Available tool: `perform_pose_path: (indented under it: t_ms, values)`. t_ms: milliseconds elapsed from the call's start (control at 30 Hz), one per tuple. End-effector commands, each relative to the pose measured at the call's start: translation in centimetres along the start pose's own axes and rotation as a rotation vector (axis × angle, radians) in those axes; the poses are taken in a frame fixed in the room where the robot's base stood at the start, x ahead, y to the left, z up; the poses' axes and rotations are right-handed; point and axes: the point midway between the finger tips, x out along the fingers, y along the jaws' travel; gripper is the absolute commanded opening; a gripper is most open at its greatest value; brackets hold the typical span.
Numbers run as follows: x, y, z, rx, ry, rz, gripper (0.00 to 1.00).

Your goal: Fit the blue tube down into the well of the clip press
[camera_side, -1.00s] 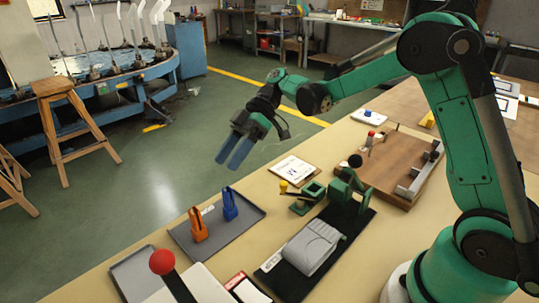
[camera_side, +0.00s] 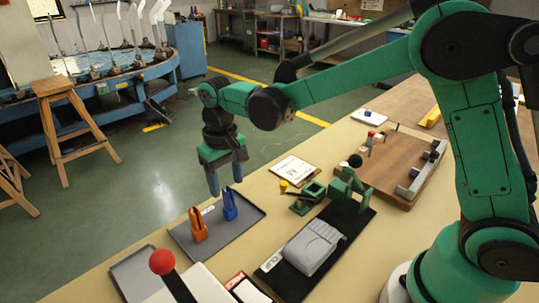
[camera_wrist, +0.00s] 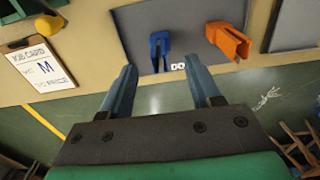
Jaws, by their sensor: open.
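The blue tube (camera_side: 230,205), a small upright piece with a forked top, stands on the grey tray (camera_side: 246,224). In the wrist view the blue tube (camera_wrist: 159,47) lies just beyond my fingertips, roughly between them. My gripper (camera_side: 226,184) points down, open and empty, above and slightly behind the tube; its blue fingers also show in the wrist view (camera_wrist: 163,75). The green clip press (camera_side: 299,208) stands right of the tray, with a square green well (camera_side: 314,189) and a yellow knob (camera_side: 283,186). The inside of the well is too small to make out.
An orange piece (camera_side: 197,226) stands on the tray left of the tube. A job card clipboard (camera_side: 295,169) lies behind the press. A grey form on a black mat (camera_side: 311,248) and a red-knobbed lever (camera_side: 162,262) are nearer the camera.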

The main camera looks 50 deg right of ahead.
Motion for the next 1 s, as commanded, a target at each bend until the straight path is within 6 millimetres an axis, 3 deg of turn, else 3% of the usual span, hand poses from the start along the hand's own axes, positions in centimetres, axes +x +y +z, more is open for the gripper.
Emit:
perform_pose_path:
  t_ms: [300, 667, 867, 1000]
  values:
    - [4.1, 0.0, 0.0, 0.000, 0.000, -0.001, 0.57]
    - [4.9, 0.0, 0.0, 0.000, 0.000, -0.001, 0.57]
    - [4.8, 0.0, 0.0, 0.000, 0.000, -0.001, 0.00]
    - [4.8, 0.0, 0.0, 0.000, 0.000, -0.001, 0.00]
